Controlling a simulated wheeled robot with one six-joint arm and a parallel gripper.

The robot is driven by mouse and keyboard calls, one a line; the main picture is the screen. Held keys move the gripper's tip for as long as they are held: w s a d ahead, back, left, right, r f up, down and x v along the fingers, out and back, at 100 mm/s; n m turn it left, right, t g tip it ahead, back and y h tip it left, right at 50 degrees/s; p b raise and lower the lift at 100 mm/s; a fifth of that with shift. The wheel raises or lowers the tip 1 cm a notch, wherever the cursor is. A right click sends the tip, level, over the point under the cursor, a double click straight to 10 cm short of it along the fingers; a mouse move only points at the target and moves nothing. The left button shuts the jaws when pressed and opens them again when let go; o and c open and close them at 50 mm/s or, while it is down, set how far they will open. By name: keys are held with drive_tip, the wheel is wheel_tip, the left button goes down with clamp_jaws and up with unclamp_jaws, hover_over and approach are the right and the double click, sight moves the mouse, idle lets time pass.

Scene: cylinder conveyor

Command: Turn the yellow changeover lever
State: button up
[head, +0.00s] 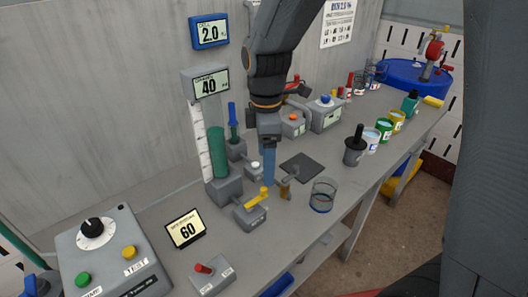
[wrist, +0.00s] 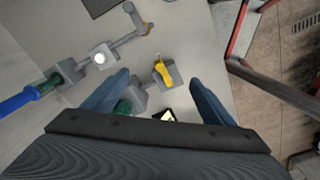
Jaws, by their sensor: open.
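The yellow changeover lever (head: 257,197) sits on top of a small grey block (head: 250,218) on the bench, in front of the green cylinder's base. In the wrist view the lever (wrist: 162,71) shows between my two blue fingers, near their tips, with its grey block under it. My gripper (head: 268,182) is open, pointing down above the bench just behind and right of the lever in the head view. In the wrist view the gripper (wrist: 159,78) has empty space between its fingers. I see no contact with the lever; the height gap is hard to tell.
A green cylinder (head: 217,153) and a blue-handled valve (head: 232,120) stand close by. A display reading 60 (head: 186,229) and a red-lever box (head: 211,275) lie left. A glass beaker (head: 322,196) stands right, near the bench edge. A dark pad (head: 304,167) lies behind it.

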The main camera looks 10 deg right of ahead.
sight(263, 188)
drive_tip(key=shift+n, duration=0.3)
drive_tip(key=f+b, duration=0.6)
drive_tip(key=shift+w+a+f, duration=0.1)
drive_tip(key=shift+a, duration=0.2)
drive_tip(key=shift+f+b, duration=1)
drive_tip(key=shift+f, duration=1.25)
drive_tip(key=c, duration=1.9)
drive_tip(key=o, duration=0.3)
